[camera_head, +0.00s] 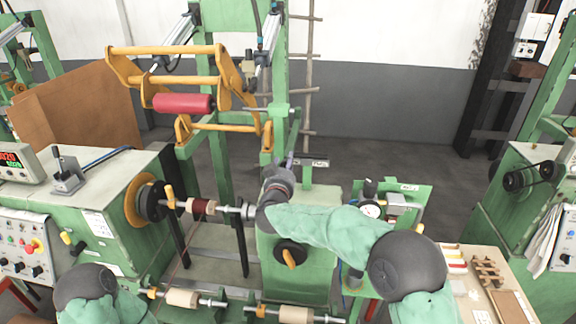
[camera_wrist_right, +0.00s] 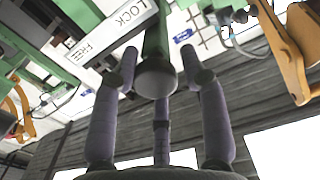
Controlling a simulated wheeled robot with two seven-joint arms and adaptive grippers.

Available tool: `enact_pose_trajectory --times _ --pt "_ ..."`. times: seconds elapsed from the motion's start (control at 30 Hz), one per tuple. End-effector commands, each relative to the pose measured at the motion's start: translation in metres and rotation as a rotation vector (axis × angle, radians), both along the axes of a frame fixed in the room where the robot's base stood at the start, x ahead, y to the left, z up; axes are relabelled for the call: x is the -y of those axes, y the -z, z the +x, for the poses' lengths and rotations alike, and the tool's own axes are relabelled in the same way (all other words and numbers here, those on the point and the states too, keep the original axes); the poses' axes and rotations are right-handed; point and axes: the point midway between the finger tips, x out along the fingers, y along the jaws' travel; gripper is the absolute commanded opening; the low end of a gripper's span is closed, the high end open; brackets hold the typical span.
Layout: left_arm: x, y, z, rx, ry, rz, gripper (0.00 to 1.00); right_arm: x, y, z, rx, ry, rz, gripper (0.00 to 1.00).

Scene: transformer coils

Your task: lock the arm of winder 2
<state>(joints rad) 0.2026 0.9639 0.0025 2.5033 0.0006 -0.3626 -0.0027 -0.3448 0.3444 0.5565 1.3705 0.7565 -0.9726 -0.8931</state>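The winder (camera_head: 316,240) in the middle is green, with a small white plate (camera_head: 311,162) on top beside my right gripper (camera_head: 289,163). In the right wrist view this plate (camera_wrist_right: 112,30) reads LOCK and FREE. The lever there is a green bar (camera_wrist_right: 157,35) with a round grey knob (camera_wrist_right: 155,79) at its end. Fingers of my right gripper (camera_wrist_right: 158,62) stand around the knob with narrow gaps at both sides, so it looks open. The fingers partly hide the lever in the head view. My left arm shows at the lower left; its gripper is out of view.
A yellow-orange frame with a red roller (camera_head: 184,103) hangs above the winder. A shaft with a dark red coil (camera_head: 203,206) runs to the winder's left. A side table (camera_head: 510,304) with small parts is at the lower right. A control cabinet (camera_head: 100,225) stands left.

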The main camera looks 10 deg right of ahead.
Motion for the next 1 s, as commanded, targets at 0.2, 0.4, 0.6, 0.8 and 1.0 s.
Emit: enact_pose_trajectory --times 0.2,0.4,0.6,0.8,1.0 --pt "0.0 0.0 0.0 0.0 0.0 0.0 0.4 0.0 -0.005 0.0 0.009 0.001 0.001 0.6" --pt "0.0 0.0 0.0 0.0 0.0 0.0 0.4 0.001 -0.002 0.0 0.002 0.002 0.001 0.6" --pt "0.0 0.0 0.0 0.0 0.0 0.0 0.4 -0.004 -0.002 -0.013 0.002 -0.001 0.002 0.6" --pt "0.0 0.0 0.0 0.0 0.0 0.0 0.4 -0.014 -0.003 -0.048 0.003 -0.002 0.001 0.6" --pt "0.0 0.0 0.0 0.0 0.0 0.0 0.4 -0.025 -0.003 -0.085 0.004 -0.002 0.001 0.6"
